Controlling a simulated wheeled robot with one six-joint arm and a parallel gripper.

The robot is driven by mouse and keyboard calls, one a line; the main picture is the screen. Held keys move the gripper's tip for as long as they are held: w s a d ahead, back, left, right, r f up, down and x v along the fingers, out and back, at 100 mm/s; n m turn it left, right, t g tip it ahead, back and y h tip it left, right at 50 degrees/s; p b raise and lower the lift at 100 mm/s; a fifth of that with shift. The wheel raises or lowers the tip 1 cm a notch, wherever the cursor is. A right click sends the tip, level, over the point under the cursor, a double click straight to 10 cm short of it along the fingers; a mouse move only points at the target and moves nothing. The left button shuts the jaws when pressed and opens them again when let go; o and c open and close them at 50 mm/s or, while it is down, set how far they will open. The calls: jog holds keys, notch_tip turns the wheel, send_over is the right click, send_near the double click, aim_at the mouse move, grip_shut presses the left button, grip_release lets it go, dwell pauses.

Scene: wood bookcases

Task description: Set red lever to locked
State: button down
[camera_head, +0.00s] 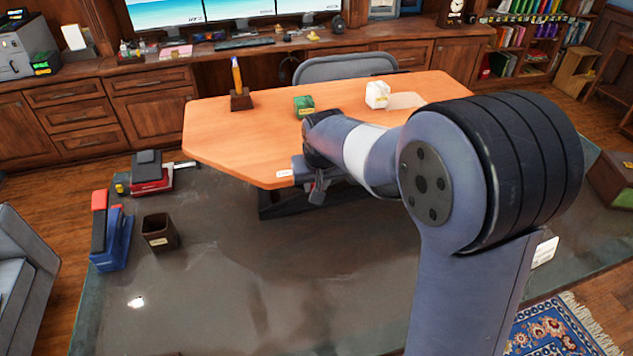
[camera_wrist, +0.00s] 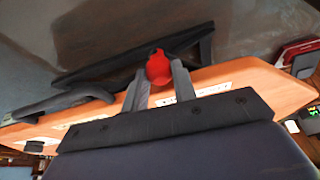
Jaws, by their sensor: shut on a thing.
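The red lever (camera_wrist: 158,67) shows in the wrist view as a rounded red knob at the tips of my gripper (camera_wrist: 160,80). The two grey fingers stand on either side of it and are shut on it. The lever is at the edge of the orange table (camera_wrist: 215,78), close to a white label strip. In the head view my gripper (camera_head: 317,190) is at the near edge of the orange table (camera_head: 230,140), and the lever is hidden there. The lever's position cannot be read from these views.
A wooden block with an upright tool (camera_head: 239,97), a green box (camera_head: 304,106) and a white object (camera_head: 377,95) stand on the table. A grey chair (camera_head: 345,66) is behind it. A blue-and-red object (camera_head: 110,240) and a brown bin (camera_head: 159,232) stand on the floor at left.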

jog(key=shift+s+a+m+g+h+b, duration=0.1)
jog(key=shift+s+a+m+h+b, duration=0.65)
jog(key=shift+m, duration=0.6)
jog(key=shift+s+a+m+g+h+b, duration=0.1)
jog(key=shift+s+a+m+h+b, duration=0.3)
jog(key=shift+a+m, duration=0.75)
jog(key=shift+s+a+m+g+h+b, duration=0.1)
jog(key=shift+s+a+m+h+b, duration=0.45)
jog(key=shift+m, duration=1.05)
jog(key=c, duration=1.1)
grip_release()
jog(key=shift+c, duration=0.2)
jog(key=shift+a+r, duration=0.1)
jog(key=v, duration=1)
jog(key=shift+r+b, duration=0.3)
jog(key=shift+r, duration=0.05)
jog(key=shift+s+f, duration=0.1)
jog(key=shift+f, duration=0.05)
